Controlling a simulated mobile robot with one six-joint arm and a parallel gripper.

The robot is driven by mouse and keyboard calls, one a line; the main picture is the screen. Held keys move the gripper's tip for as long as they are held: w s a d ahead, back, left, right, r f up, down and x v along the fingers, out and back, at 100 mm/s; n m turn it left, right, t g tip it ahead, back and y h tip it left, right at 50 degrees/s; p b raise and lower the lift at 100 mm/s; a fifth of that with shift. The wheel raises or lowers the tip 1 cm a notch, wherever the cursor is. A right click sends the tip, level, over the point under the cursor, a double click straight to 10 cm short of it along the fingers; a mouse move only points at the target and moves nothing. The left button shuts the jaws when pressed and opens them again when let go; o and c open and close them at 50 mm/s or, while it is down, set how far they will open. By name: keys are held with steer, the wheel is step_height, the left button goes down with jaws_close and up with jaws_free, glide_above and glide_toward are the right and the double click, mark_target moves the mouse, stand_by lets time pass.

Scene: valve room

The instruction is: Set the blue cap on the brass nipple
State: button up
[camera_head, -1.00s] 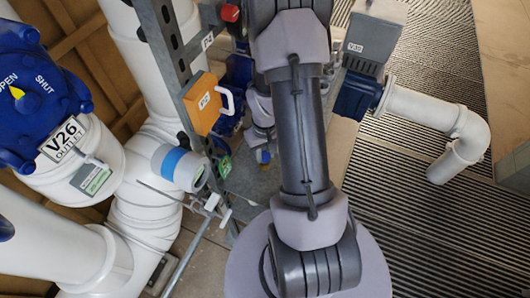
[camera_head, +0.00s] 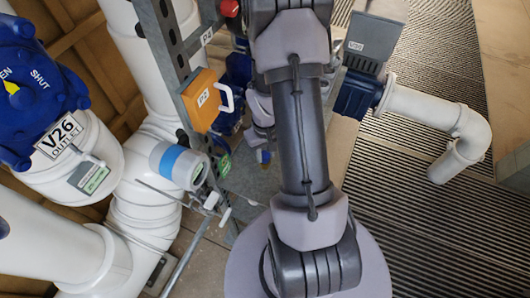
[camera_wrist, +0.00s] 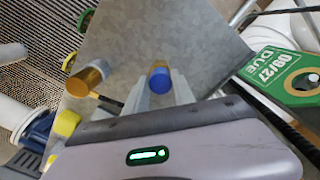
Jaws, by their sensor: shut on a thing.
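In the wrist view my gripper (camera_wrist: 160,92) is shut on the blue cap (camera_wrist: 160,82), which sits between the two pale fingertips. A tan, brass-coloured end shows just beyond the blue; I cannot tell whether it is part of the held piece or a separate thing. A brass-coloured cylinder with a pale end, likely the brass nipple (camera_wrist: 88,78), stands to the left of the fingers, apart from them. A grey metal plate (camera_wrist: 205,40) lies behind. In the head view my arm hides most of my gripper, and a small blue and yellow piece (camera_head: 263,157) shows beside it.
A green tag marked DUE 09/27 (camera_wrist: 275,80) is right of the fingers. Yellow parts (camera_wrist: 67,122) lie to the left. In the head view a steel upright (camera_head: 168,60), an orange box (camera_head: 201,100) and white pipes crowd the left.

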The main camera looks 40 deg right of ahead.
steer(key=o, duration=1.2)
step_height(320, 180, up, 17)
steer(key=p, duration=0.4)
steer(key=shift+r, duration=0.2)
